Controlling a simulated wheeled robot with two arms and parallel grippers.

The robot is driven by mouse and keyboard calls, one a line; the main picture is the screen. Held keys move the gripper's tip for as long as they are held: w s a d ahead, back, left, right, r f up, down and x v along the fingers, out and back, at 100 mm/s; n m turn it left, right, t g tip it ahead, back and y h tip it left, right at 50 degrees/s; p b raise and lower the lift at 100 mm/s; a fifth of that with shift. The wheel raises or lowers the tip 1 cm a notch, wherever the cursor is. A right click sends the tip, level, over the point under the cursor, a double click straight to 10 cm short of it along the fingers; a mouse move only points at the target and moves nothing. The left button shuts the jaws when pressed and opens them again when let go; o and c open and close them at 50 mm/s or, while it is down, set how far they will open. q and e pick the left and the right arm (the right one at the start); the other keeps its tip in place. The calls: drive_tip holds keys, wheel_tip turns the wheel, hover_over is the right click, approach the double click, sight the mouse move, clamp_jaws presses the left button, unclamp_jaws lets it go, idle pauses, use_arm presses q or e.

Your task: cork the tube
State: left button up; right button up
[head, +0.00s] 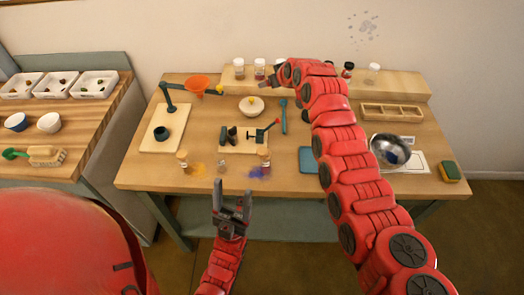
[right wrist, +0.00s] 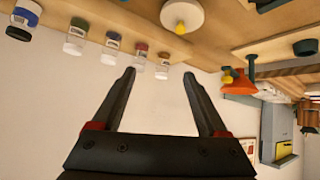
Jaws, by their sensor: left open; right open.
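No tube is clearly distinguishable from the small glass containers. On the table's front stand a cork-topped vial (head: 183,160), a small clear container (head: 222,166) and a dark-topped vial (head: 264,160). My left gripper (head: 233,190) is open and empty in front of the table edge, below the clear container. My right gripper (head: 270,78) is at the back shelf beside the jars. In the right wrist view its jaws (right wrist: 160,74) are open, with a small brown-topped jar (right wrist: 163,65) showing between the fingertips; I see no grip on it.
A raised shelf (head: 410,84) along the back carries several lidded jars. A metal bowl (head: 390,149) stands right, near a sponge (head: 449,171).

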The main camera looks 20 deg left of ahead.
drive_tip(key=s+d+r+n+g+h, duration=0.1)
drive_tip(key=s+r+n+g+h, duration=0.1)
drive_tip(key=s, duration=0.8)
drive_tip(key=s+d+r+n+g+h, duration=0.2)
drive_tip(key=s+r+n+g+h, duration=0.1)
drive_tip(key=s+r, duration=0.4)
drive_tip(key=s+g+h, duration=0.1)
drive_tip(key=s+g, duration=0.1)
drive_tip(key=s, duration=0.1)
drive_tip(key=shift+s+d+r, duration=0.25)
drive_tip(key=shift+s+r, duration=0.05)
drive_tip(key=shift+s, duration=0.05)
drive_tip(key=shift+f, duration=0.1)
drive_tip(key=p, duration=0.2)
hover_over(262, 151)
wheel_tip(262, 151, down, 11)
drive_tip(key=shift+f, duration=0.55)
